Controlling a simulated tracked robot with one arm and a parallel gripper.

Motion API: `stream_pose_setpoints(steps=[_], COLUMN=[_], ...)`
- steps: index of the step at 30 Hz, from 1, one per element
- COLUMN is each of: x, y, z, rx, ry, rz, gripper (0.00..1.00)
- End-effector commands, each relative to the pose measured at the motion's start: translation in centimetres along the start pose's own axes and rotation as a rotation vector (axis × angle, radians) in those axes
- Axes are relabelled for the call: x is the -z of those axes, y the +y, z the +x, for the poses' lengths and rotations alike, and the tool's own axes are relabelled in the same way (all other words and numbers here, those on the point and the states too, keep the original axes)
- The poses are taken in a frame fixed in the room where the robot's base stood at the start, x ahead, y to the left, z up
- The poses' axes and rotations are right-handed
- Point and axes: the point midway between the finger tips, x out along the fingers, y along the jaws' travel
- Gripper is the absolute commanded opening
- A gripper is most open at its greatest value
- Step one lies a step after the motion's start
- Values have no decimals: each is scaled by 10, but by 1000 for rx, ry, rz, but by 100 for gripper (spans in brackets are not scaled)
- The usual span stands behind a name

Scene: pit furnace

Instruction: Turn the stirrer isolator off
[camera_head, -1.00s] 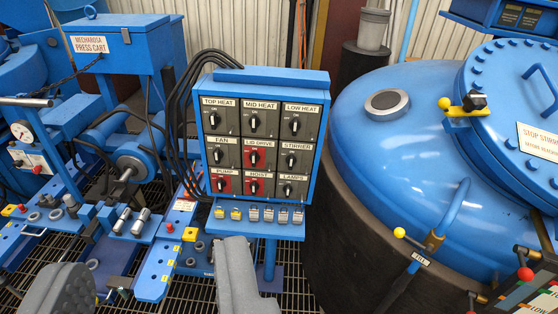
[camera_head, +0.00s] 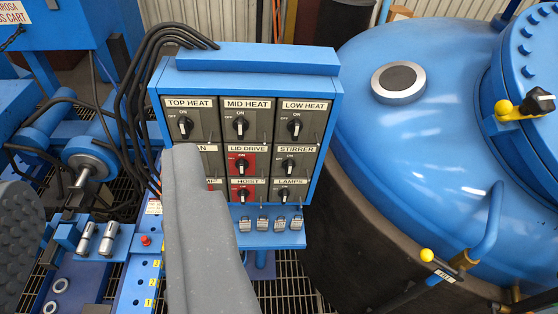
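The stirrer isolator (camera_head: 288,167) is a black rotary knob on a dark plate under the label STIRRER. It sits in the right column, middle row of the blue isolator panel (camera_head: 258,57). Its handle looks roughly upright, near the ON mark, but is too small to read surely. My gripper (camera_head: 100,172) has two grey fingers spread wide apart, with nothing between them. The right finger stands in front of the panel's left column, hiding most of the FAN and PUMP switches. The stirrer knob is to the right of both fingers and is fully visible.
The lid drive switch (camera_head: 242,167) and lamps switch (camera_head: 285,194) are close neighbours of the stirrer knob. Several padlocks (camera_head: 263,224) sit on the shelf below. Black cables (camera_head: 137,75) arch left of the panel. A large blue furnace vessel (camera_head: 430,140) stands to the right.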

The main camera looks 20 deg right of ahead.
Motion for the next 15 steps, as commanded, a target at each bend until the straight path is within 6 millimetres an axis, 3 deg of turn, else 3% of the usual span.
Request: stream_pose_setpoints(steps=[10,13,15], x=[-1,-10,-25], y=[1,5,11], z=[2,20,45], rx=[-2,-12,-27], ry=[0,4,5], rz=[0,3,6], gripper=[36,36,36])
